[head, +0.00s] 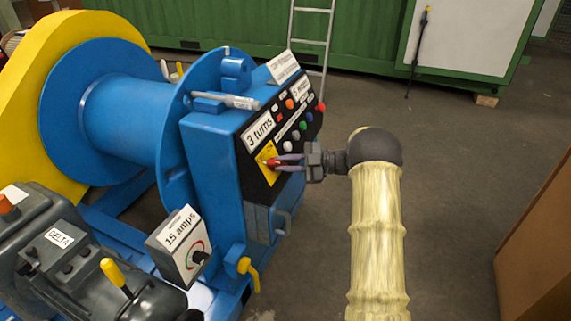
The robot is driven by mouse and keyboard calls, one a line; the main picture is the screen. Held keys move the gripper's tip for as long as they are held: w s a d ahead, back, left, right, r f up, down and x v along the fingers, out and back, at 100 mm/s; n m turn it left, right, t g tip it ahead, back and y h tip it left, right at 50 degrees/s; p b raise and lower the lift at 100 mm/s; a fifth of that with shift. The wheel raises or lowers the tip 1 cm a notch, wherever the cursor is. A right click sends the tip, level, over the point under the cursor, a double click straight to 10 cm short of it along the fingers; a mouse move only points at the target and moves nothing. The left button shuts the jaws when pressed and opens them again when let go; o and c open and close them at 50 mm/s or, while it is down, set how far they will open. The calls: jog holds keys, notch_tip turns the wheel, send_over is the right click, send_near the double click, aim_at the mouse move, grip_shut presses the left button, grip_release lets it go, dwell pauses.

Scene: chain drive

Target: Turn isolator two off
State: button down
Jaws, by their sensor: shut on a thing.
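A blue control box (212,170) has a black front panel. On it sits a yellow isolator plate (264,151) with a red knob (273,162), low on the panel under the "3 turns" label (260,128). My gripper (279,162) comes in from the right and is shut on the red knob. The fingertips partly hide the knob, so its angle is hard to read. No isolator number is readable on the yellow plate.
Coloured buttons (294,133) line the panel above my gripper. A blue drum (115,110) stands at left. A brown box (540,240) is far right. The floor between is clear.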

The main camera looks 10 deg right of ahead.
jog(key=c, duration=1.4)
grip_release()
jog(key=shift+o, duration=0.2)
jog(key=shift+d, duration=0.1)
jog(key=p+v, duration=0.3)
jog(key=v, duration=1.4)
jog(key=shift+d+p, duration=0.2)
jog(key=shift+p, duration=0.1)
jog(key=shift+w, duration=0.1)
